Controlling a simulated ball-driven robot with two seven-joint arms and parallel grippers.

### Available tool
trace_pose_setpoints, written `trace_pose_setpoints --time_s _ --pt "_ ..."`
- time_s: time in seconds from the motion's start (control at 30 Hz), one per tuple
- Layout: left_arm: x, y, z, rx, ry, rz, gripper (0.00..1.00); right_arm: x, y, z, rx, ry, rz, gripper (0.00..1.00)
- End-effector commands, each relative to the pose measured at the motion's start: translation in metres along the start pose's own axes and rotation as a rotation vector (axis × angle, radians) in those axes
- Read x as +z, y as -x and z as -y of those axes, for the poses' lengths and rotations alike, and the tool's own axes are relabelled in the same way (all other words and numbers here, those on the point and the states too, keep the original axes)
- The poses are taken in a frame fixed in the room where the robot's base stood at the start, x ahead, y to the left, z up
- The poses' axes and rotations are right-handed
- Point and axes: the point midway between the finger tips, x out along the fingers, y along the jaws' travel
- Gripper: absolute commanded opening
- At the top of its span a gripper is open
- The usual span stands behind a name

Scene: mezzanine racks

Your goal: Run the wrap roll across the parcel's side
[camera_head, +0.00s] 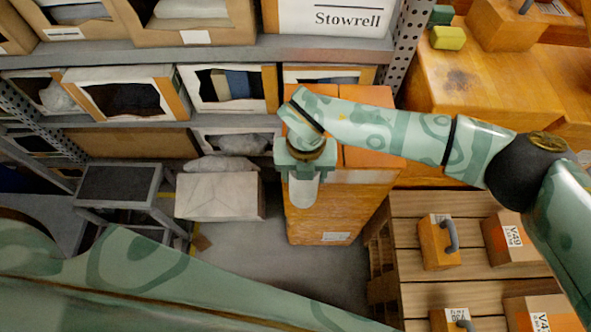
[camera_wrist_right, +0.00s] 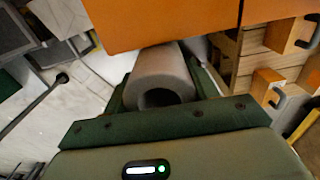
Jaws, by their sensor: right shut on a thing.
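The parcel is a tall orange box (camera_head: 345,215) on the floor in the middle of the head view, with a pale label low on its front. Its orange face fills the top of the right wrist view (camera_wrist_right: 165,20). My right gripper (camera_head: 303,172) is in front of the parcel's upper front. It is shut on the wrap roll (camera_head: 302,193), a pale grey hollow cylinder. In the right wrist view the roll (camera_wrist_right: 163,72) sits between both fingers, its far end close to the parcel; I cannot tell whether they touch. My left gripper is out of view; only part of my left arm shows.
Shelves with open boxes (camera_head: 130,90) stand behind. A white wrapped parcel (camera_head: 220,195) and a dark-topped step stool (camera_head: 118,185) stand to the left. A wooden pallet (camera_head: 420,285) with small orange boxes is close on the right. Grey floor (camera_head: 260,265) is clear in front.

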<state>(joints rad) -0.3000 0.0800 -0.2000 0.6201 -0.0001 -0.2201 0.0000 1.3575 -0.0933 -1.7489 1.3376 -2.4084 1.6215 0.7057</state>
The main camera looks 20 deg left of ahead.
Motion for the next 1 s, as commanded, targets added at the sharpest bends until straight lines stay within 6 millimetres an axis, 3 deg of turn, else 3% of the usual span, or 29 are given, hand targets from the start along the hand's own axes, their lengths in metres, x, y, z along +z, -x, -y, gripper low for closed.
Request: trace_pose_setpoints --time_s 1.0 --pt "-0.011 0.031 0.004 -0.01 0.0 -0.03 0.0 0.002 0.001 0.059 0.0 -0.001 0.003 0.4"
